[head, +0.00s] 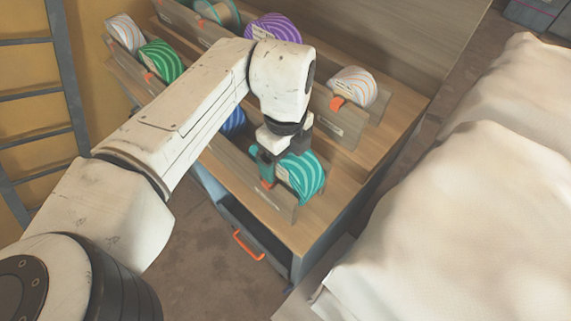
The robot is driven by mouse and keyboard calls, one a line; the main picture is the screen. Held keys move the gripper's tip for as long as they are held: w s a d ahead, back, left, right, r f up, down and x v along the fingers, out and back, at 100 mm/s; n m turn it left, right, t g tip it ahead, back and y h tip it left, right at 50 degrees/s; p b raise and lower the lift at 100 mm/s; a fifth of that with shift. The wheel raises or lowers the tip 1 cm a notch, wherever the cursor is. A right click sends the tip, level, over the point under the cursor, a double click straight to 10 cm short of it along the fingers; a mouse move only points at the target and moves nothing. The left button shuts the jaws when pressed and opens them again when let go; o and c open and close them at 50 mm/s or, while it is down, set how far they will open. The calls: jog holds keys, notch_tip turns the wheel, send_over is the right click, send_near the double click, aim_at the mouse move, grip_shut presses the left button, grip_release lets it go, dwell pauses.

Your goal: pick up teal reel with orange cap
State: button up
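A teal reel with pale stripes (307,176) sits upright in the front wooden rack, near the right end of its row. A small orange part (267,184) shows at its left side, low by the rack's front board. My gripper (276,152) points down at the reel's upper left side, right over or against it. My wrist and the reel hide the fingertips, so I cannot tell whether they are closed on it. Another teal reel (222,13) is at the far back row, partly cut by the top edge.
Other reels stand in the stepped racks: green (161,62), purple (272,28), white-and-orange (352,86), blue (233,121). A drawer with an orange handle (247,244) is below. White sacks or cloth (480,190) fill the right. A ladder (62,75) stands left.

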jog(key=shift+r, duration=0.1)
grip_shut()
dwell(0.8)
